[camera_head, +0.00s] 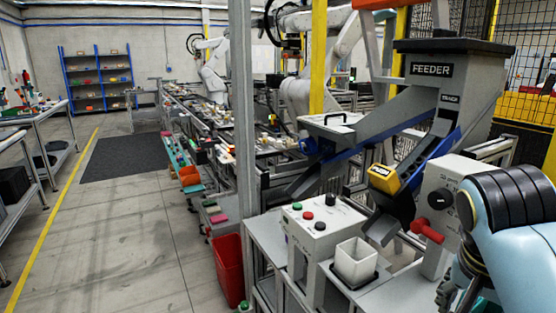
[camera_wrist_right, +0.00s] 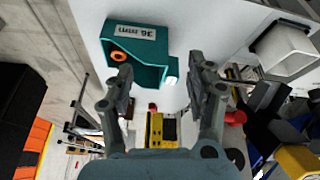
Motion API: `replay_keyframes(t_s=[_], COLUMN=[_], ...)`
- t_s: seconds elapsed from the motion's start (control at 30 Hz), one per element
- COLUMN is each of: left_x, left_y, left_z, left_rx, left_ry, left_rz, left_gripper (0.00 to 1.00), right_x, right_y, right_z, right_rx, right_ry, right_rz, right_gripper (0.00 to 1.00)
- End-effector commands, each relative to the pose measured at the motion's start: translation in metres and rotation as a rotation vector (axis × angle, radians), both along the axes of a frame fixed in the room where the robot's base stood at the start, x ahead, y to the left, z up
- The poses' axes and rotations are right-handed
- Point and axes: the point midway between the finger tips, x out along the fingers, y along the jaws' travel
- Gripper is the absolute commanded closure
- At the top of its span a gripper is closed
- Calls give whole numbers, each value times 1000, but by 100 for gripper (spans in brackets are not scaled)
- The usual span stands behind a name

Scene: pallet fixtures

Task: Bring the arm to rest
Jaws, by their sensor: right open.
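My right arm (camera_head: 505,215), light blue with a dark ribbed joint, stands at the right edge of the head view, in front of the feeder. In the right wrist view my right gripper (camera_wrist_right: 160,82) is open, its two grey fingers apart with nothing between them. A teal fixture (camera_wrist_right: 152,40) marked "36 mm", with an orange ring, lies on a white surface beyond the fingertips, apart from them as far as I can tell. My left arm and left gripper do not show.
The grey feeder (camera_head: 450,90), its yellow display (camera_head: 382,178) and a red handle (camera_head: 427,231) are close to my arm. A white square cup (camera_head: 355,262) stands by a button box (camera_head: 312,220); it also shows in the wrist view (camera_wrist_right: 285,48).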

Motion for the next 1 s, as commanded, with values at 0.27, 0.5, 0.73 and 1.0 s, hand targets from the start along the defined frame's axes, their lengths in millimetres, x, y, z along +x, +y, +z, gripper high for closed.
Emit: replay_keyframes(t_s=[0.27,0.5,0.73,1.0], left_x=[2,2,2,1], left_y=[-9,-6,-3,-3], left_z=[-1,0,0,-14], left_rx=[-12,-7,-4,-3], left_ry=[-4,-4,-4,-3], left_rz=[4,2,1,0], left_gripper=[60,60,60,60], right_x=[-52,-101,-146,-159], right_y=[-7,-5,5,10], right_z=[-25,-35,-34,-80], right_rx=[-17,-28,-32,-22], right_ry=[44,73,87,101], right_rz=[272,552,822,955], right_gripper=[44,44,44,44])
